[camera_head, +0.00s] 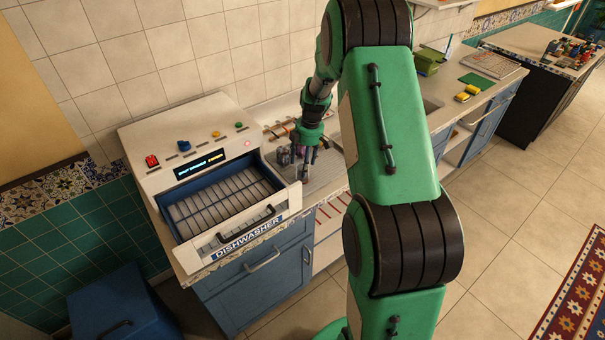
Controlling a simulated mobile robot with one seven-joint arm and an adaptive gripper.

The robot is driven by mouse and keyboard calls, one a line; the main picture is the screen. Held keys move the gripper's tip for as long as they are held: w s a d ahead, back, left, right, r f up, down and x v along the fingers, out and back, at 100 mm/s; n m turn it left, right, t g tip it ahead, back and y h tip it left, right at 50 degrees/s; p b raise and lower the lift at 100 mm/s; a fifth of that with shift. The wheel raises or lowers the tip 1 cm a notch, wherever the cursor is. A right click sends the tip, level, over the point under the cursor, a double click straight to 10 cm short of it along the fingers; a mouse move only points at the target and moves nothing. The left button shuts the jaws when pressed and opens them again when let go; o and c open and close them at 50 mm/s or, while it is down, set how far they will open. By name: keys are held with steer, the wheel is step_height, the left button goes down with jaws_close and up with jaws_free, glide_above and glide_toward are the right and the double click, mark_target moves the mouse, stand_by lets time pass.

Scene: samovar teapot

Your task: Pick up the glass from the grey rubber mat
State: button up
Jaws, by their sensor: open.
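My gripper (303,171) points down over the counter, just right of the open dishwasher drawer. Its jaws are open, with the fingertips low over the grey ribbed mat (328,168). A small dark grey item (284,157) stands close to the left of the fingers. It may be the glass, but it is too small to tell. Something dark purplish shows around the fingers. I cannot tell if it is a glass between them or part of the gripper. Contact is also unclear.
The white countertop dishwasher (152,183) has its empty-looking slatted drawer (225,205) pulled out, close left of my gripper. A tiled wall (240,50) stands behind. A green box (428,62) and yellow items (467,93) lie farther right. My arm hides part of the counter.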

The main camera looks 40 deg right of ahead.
steer(key=shift+w+a+f, duration=0.1)
steer(key=shift+a+f, duration=0.05)
steer(key=shift+f, duration=1.25)
steer(key=c, duration=1.3)
steer(key=shift+o, duration=0.2)
steer(key=shift+r+p, duration=0.65)
steer(key=shift+r, duration=4.4)
